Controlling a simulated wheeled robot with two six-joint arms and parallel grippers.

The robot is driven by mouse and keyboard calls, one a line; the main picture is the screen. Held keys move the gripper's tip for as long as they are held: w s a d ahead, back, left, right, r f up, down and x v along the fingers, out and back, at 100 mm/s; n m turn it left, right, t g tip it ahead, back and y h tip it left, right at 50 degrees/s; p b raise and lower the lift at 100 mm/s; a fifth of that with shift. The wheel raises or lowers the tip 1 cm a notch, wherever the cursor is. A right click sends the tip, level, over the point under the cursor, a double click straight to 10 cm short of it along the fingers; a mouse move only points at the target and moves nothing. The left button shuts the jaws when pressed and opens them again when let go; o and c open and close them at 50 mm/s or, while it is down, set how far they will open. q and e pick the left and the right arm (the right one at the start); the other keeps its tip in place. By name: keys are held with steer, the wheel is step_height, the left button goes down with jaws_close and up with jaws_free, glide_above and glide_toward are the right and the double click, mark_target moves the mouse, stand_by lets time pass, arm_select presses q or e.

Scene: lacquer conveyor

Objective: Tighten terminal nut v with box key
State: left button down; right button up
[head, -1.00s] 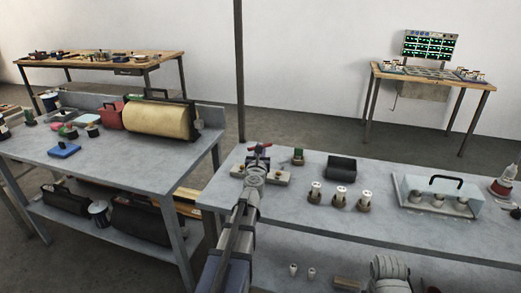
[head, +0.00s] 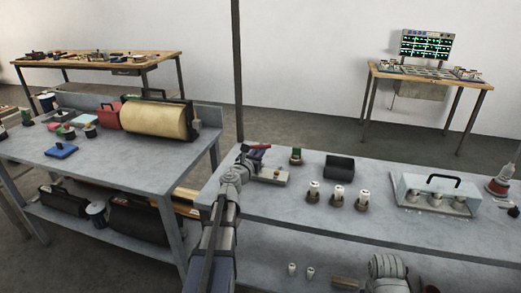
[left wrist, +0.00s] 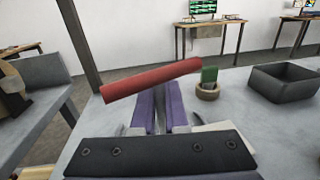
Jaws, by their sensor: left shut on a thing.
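My left gripper (head: 248,158) is over the back left of the near grey bench. It is shut on the box key, whose red bar handle (left wrist: 150,82) lies crosswise beyond the fingers in the left wrist view. The red handle also shows in the head view (head: 260,147). The key's lower end is hidden by the gripper. A pale block with small posts (head: 273,175) lies on the bench just right of and below the gripper, partly covered by it. I cannot tell which part is terminal nut v, nor whether the key touches it.
A green-topped piece in a round base (head: 296,156) and a dark open box (head: 340,167) stand to the right. Several white-topped posts (head: 338,195) stand in front. A clear case with a black handle (head: 437,192) is farther right. A dark vertical post (head: 238,70) rises behind.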

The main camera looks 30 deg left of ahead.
arm_select(q)
steer(key=shift+d+m+h, duration=0.2)
steer(key=shift+m+h, duration=0.7)
steer(key=shift+h, duration=0.5)
steer(key=shift+w+m+h, duration=0.1)
steer(key=shift+m+h, duration=0.6)
steer(key=shift+h, duration=0.4)
steer(key=shift+d+m+g+h, duration=0.2)
steer(key=shift+m+h, duration=0.15)
steer(key=shift+h, duration=0.2)
steer(key=shift+d+m+g+h, duration=0.2)
steer(key=shift+m+h, duration=0.15)
steer(key=shift+h, duration=0.2)
steer(key=shift+r, duration=0.2)
steer(key=shift+r+p, duration=1.3)
steer(key=shift+p, duration=0.2)
steer(key=shift+r, duration=0.1)
step_height(320, 180, up, 12)
steer(key=p, duration=1.2)
steer(key=shift+r+p, duration=0.2)
steer(key=shift+p, duration=0.1)
